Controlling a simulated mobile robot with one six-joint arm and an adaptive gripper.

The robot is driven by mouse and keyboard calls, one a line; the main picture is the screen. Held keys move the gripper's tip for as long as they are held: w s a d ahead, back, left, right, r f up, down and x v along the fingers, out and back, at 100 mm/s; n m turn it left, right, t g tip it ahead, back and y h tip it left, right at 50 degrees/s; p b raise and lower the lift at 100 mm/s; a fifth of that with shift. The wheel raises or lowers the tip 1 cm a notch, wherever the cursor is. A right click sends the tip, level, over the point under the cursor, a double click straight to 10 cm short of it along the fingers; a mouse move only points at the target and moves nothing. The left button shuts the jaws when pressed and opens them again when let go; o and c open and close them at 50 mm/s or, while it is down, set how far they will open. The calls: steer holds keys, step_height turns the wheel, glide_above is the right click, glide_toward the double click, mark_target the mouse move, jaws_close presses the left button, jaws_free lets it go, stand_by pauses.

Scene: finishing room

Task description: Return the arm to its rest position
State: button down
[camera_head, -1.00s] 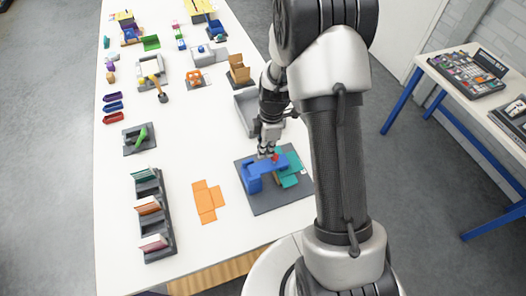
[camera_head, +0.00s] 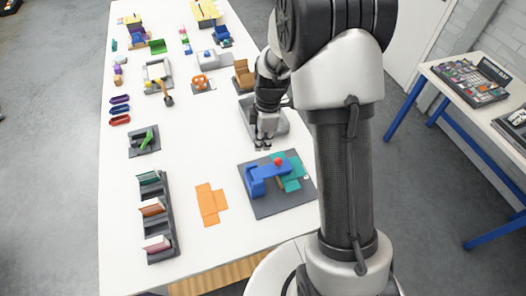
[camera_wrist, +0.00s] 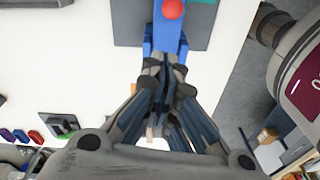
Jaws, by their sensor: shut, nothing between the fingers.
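My gripper (camera_head: 263,146) is shut and empty. In the head view it hangs over the white table, just above and left of the dark grey plate in the picture. It also shows in the wrist view (camera_wrist: 164,62), pointing toward the plate. On the plate (camera_head: 283,209) sits a blue piece (camera_head: 266,173) with a red ball (camera_head: 278,161) at its top and a teal part (camera_head: 294,178) beside it. The wrist view shows the blue piece (camera_wrist: 171,42) and the red ball (camera_wrist: 172,9) beyond my fingers. My arm rises in front of the table's right side.
A grey tray (camera_head: 284,127) lies close behind my gripper. A flat orange shape (camera_head: 211,204) and a dark rack (camera_head: 168,219) stand to the left. Several small fixtures fill the far table. A blue-legged side table (camera_head: 440,68) is at right.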

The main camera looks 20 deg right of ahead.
steer(key=shift+w+d+r, duration=0.1)
steer(key=shift+d+r, duration=0.3)
steer(key=shift+r, duration=0.5)
steer(key=shift+d+r, duration=0.4)
steer(key=shift+r, duration=0.5)
steer(key=shift+w+d+r, duration=0.1)
steer(key=shift+d+r, duration=0.3)
steer(key=shift+r, duration=0.5)
steer(key=shift+r, duration=0.1)
